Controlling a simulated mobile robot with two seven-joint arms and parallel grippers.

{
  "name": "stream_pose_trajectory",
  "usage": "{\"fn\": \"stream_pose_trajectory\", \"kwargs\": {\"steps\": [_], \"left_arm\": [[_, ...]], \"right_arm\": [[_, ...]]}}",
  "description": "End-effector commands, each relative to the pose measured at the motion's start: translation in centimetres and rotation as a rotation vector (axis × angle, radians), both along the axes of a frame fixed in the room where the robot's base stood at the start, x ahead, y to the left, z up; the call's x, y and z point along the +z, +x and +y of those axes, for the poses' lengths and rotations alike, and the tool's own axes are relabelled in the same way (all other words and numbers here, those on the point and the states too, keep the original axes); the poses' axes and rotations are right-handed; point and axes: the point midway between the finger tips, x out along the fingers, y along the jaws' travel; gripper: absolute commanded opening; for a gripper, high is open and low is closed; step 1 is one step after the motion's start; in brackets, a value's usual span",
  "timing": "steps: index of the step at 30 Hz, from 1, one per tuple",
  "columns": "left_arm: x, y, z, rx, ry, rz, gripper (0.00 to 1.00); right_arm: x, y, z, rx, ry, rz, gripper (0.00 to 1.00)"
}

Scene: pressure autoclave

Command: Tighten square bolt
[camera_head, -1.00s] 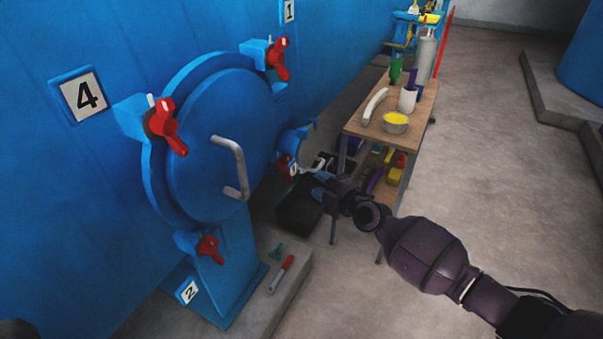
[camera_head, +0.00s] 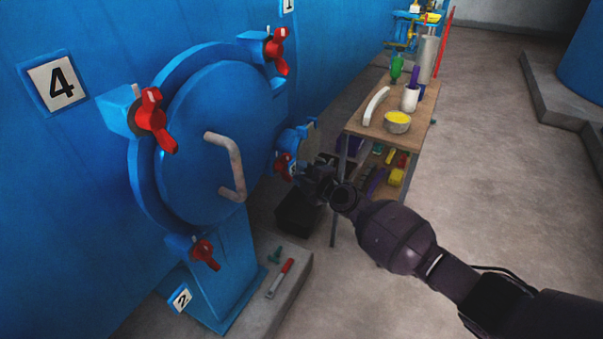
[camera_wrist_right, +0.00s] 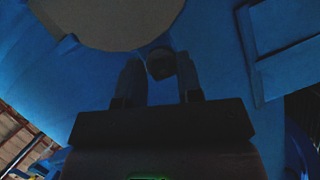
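My right gripper (camera_head: 318,185) reaches in from the right, beside the small blue side fitting (camera_head: 293,141) of the autoclave. In the right wrist view its two fingers (camera_wrist_right: 160,80) are apart. A dark, rounded bolt-like end (camera_wrist_right: 160,63) sits between the fingertips, below a grey round face (camera_wrist_right: 110,15). It is too dark to tell whether it is square or whether the fingers touch it. In the head view my gripper hides this spot. My left gripper is not in view.
The large blue door (camera_head: 205,140) with red wing clamps (camera_head: 153,120) and a bent handle (camera_head: 232,165) is left of my arm. A wooden workbench (camera_head: 362,128) with containers stands close behind my gripper. A red-handled tool (camera_head: 280,277) lies on the concrete plinth. Floor at right is clear.

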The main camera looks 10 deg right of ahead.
Motion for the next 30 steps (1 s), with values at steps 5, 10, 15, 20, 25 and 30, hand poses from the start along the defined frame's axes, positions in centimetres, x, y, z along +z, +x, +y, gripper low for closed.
{"fn": "stream_pose_trajectory", "kwargs": {"steps": [5, 10, 15, 20, 25, 30], "left_arm": [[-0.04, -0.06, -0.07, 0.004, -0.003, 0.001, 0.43], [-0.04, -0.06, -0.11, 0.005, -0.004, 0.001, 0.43], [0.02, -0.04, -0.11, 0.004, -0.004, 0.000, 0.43], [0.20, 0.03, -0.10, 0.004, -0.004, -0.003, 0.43], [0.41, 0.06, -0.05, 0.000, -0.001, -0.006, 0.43], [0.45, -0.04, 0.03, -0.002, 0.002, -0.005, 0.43]], "right_arm": [[-0.03, -0.03, 0.00, 0.000, 0.000, 0.000, 0.05], [-0.03, -0.03, 0.00, 0.000, 0.000, 0.001, 0.00], [0.02, -0.03, -0.01, 0.000, 0.006, 0.009, 0.00], [0.07, -0.02, 0.00, 0.000, 0.024, 0.038, 0.00], [0.13, -0.02, 0.00, 0.001, 0.057, 0.089, 0.00], [0.13, 0.01, -0.03, 0.001, 0.104, 0.159, 0.00]]}}
